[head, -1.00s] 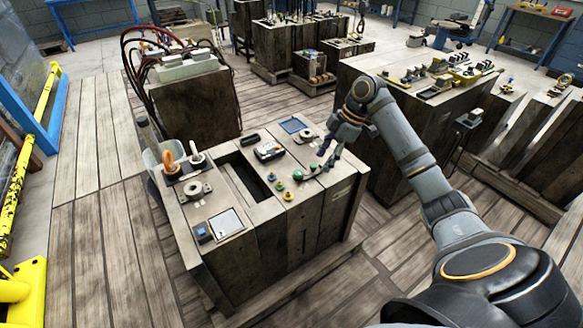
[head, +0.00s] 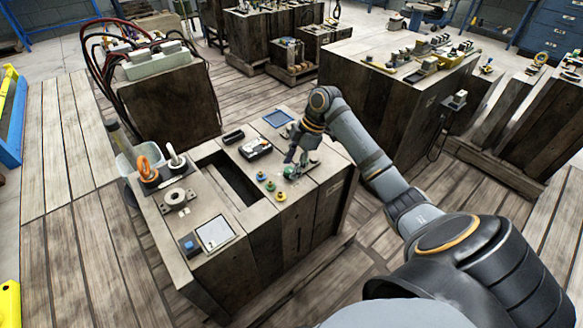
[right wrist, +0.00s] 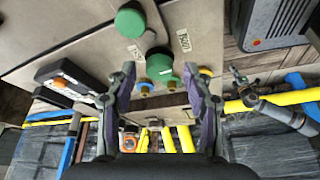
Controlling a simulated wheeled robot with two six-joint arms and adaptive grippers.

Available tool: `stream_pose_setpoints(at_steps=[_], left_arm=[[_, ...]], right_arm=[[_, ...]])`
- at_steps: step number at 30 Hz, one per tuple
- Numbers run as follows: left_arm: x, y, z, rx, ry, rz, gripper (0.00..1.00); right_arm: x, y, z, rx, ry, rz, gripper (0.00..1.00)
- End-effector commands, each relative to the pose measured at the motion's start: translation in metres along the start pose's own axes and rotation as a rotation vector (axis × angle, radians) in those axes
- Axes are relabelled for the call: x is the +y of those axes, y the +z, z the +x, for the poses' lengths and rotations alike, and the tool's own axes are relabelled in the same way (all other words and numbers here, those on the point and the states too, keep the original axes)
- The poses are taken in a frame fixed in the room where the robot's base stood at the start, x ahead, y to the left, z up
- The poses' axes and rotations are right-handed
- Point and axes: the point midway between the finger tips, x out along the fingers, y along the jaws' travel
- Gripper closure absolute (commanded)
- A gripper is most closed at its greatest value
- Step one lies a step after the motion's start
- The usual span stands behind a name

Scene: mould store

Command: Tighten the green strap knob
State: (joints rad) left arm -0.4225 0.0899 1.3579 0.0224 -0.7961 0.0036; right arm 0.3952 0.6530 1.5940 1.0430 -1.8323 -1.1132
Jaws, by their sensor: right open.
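My right gripper (head: 297,158) points down over the right part of a wooden bench top. In the right wrist view the gripper (right wrist: 160,85) is open, with its two fingers apart. A round green knob (right wrist: 160,67) shows in the gap between the fingertips; I see no clear contact. A second, smooth green round cap (right wrist: 130,20) stands beyond it. In the head view a green knob (head: 290,170) is partly hidden by the gripper. I cannot tell from the labels which one is the strap knob. My left gripper is out of view.
Small knobs, one with a yellow base (head: 280,196), stand left of the gripper. A black device (head: 255,148), a blue tray (head: 278,118) and an open slot (head: 228,182) are close by. An orange-handled tool (head: 146,167) stands at the left.

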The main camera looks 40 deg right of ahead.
Motion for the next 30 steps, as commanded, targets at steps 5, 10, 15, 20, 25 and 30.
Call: stream_pose_setpoints(at_steps=[5, 10, 15, 20, 25, 30], left_arm=[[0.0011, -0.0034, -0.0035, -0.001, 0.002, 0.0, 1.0], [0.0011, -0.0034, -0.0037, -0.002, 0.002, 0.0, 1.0], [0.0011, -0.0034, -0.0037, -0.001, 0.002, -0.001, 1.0], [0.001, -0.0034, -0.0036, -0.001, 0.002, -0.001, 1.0], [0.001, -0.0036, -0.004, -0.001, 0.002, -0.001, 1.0], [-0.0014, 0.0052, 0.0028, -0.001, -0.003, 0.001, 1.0]], right_arm=[[0.0, -0.0002, 0.0083, 0.0, 0.0, 0.0, 0.48], [0.0001, -0.0001, 0.008, 0.0, 0.0, 0.001, 0.48], [0.0001, -0.0001, 0.0079, 0.0, 0.001, 0.001, 0.69], [0.0001, 0.0, 0.0078, 0.0, 0.0, 0.001, 0.91], [0.0001, -0.0001, 0.0076, 0.0, 0.001, 0.002, 1.0], [-0.0001, -0.0008, 0.0059, 0.0, 0.007, 0.016, 1.0]])
